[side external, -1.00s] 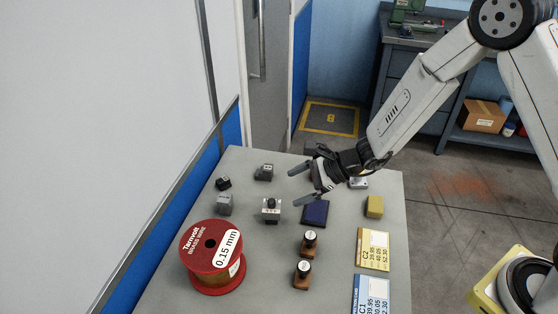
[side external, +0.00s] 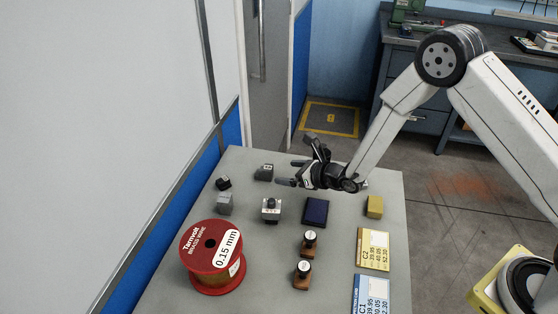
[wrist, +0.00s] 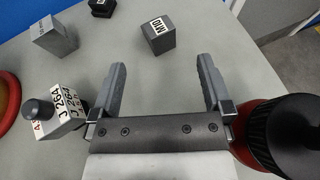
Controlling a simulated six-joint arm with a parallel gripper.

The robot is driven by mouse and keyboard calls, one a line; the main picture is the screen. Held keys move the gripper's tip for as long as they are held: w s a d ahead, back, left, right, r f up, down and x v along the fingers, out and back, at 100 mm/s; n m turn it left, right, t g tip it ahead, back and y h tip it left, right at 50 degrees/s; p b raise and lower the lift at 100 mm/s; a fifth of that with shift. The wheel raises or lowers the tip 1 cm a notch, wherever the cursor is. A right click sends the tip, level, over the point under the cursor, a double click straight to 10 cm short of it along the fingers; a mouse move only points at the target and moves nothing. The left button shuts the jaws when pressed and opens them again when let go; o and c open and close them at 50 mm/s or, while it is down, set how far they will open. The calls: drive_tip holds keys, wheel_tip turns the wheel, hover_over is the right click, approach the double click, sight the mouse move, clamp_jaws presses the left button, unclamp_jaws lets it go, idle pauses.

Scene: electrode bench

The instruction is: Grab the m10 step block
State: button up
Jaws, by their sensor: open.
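The M10 step block (wrist: 158,36) is a small dark grey block with a white M10 label, standing on the grey table in the wrist view. In the side external view it appears to be the dark grey block (side external: 264,172) near the table's far end. My gripper (wrist: 161,75) is open and empty. In the wrist view its two fingers point toward the block, which lies just beyond the fingertips, roughly centred between them and apart from both. In the side external view my gripper (side external: 291,173) is just right of the block.
A block marked J 264 with a dark knob (wrist: 60,110) stands left of my gripper. A grey block (wrist: 54,36) and a black block (wrist: 102,6) stand farther out. The table (side external: 330,270) also bears a red wire spool (side external: 211,257), a dark blue pad (side external: 315,211) and a yellow block (side external: 374,207).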

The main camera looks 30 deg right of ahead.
sight(272, 171)
drive_tip(key=shift+x, duration=1.3)
drive_tip(key=shift+a+f, duration=0.1)
drive_tip(key=shift+x, duration=2.5)
drive_tip(key=shift+f, duration=0.1)
clamp_jaws()
